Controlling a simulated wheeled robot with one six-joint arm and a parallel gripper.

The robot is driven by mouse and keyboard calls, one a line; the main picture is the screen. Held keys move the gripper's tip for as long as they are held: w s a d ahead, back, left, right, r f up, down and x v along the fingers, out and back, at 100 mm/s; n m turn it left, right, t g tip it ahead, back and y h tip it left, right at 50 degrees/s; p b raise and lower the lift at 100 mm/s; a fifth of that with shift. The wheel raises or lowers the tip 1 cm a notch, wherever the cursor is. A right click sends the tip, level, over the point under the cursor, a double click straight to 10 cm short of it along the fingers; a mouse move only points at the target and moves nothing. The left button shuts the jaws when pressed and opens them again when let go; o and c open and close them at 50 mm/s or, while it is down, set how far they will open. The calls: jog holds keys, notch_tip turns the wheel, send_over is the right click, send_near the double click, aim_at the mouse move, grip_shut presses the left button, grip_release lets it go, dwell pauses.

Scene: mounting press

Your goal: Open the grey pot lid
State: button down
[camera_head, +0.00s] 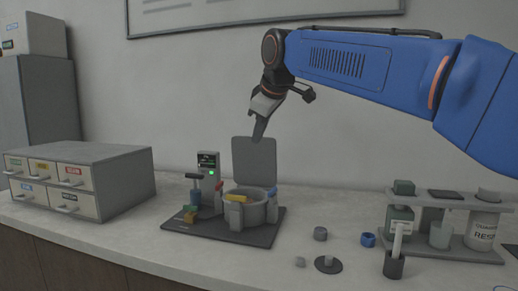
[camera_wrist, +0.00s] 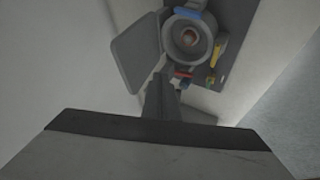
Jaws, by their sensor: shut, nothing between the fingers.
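The grey pot (camera_head: 250,207) stands on a dark base plate (camera_head: 205,232) on the counter. Its square grey lid (camera_head: 254,161) stands upright at the back of the pot, hinged open.
A drawer cabinet (camera_head: 80,180) stands at the left. A control post with a green light (camera_head: 209,178) rises by the pot. At the right are a rack with jars (camera_head: 445,225), a dark cup (camera_head: 394,264) and small loose parts (camera_head: 328,264). The counter's front middle is mostly clear.

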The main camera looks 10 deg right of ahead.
aim_at(255, 152)
jog(key=x, duration=0.3)
jog(key=w+x, duration=0.1)
jog(key=x, duration=0.3)
jog(key=d+r+x, duration=0.1)
jog(key=x, duration=0.3)
jog(key=shift+w+d, duration=0.1)
jog(key=shift+w, duration=0.2)
jog(key=shift+w+d+r, duration=0.1)
jog(key=shift+w+d, duration=0.05)
jog(key=shift+w, duration=0.25)
jog(key=shift+w+d+r, duration=0.1)
jog(key=shift+w+d, duration=0.05)
jog(key=shift+w, duration=0.25)
jog(key=shift+w, duration=0.1)
jog(key=shift+w+d, duration=0.2)
jog(key=shift+w, duration=0.15)
jog(key=shift+w+d+r+g, duration=0.2)
jog(key=shift+w+d+g, duration=0.05)
jog(key=shift+w, duration=0.45)
jog(key=shift+w+d+r+g, duration=0.2)
jog(key=shift+w+d+g, duration=0.1)
jog(key=shift+w, duration=0.4)
